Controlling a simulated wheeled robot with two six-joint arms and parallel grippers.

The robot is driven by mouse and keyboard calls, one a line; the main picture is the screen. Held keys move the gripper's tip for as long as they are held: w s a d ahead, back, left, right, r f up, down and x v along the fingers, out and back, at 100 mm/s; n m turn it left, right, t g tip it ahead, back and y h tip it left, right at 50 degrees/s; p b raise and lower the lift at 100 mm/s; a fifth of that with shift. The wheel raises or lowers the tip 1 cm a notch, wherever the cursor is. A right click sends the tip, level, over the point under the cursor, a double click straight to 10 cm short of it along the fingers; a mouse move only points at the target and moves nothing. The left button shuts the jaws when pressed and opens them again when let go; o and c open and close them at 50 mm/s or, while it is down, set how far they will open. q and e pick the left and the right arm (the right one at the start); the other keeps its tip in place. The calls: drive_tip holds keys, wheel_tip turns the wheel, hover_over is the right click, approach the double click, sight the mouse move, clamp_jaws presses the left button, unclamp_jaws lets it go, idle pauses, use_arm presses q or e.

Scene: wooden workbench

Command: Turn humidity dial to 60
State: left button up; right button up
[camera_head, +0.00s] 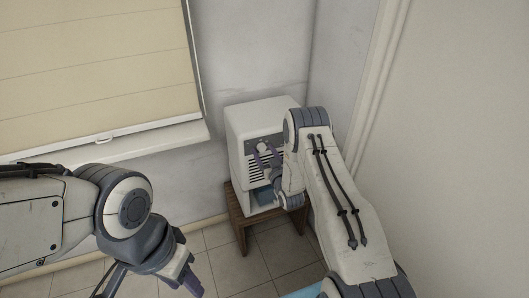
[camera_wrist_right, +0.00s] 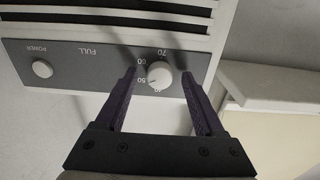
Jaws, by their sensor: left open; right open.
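A white humidifier (camera_head: 240,125) stands on a small wooden stool in the corner. Its dark control panel shows upside down in the right wrist view. The round white humidity dial (camera_wrist_right: 159,74) has the printed numbers 50, 60 and 70 around it; its exact setting is too small to tell. My right gripper (camera_wrist_right: 158,80) is open, one finger on each side of the dial, with visible gaps between fingers and dial. In the head view my right gripper (camera_head: 266,158) is at the humidifier's front. My left gripper (camera_head: 150,288) is low at the bottom left, open and away from the humidifier.
A white power knob (camera_wrist_right: 42,69) sits on the same panel, left of the dial in the wrist view. The wooden stool (camera_head: 243,235) stands on tiled floor. Walls close in behind and to the right. A window sill (camera_head: 150,141) juts out at the left.

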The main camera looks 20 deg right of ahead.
clamp_jaws()
idle(0.3)
drive_tip(key=shift+f+m+b, duration=0.1)
drive_tip(key=shift+m+b, duration=0.45)
drive_tip(key=shift+m, duration=0.55)
drive_tip(key=m+b, duration=0.1)
drive_tip(key=m, duration=0.2)
drive_tip(key=m+b, duration=0.2)
drive_tip(key=m, duration=0.4)
drive_tip(key=shift+a+m, duration=0.1)
drive_tip(key=shift+m, duration=0.2)
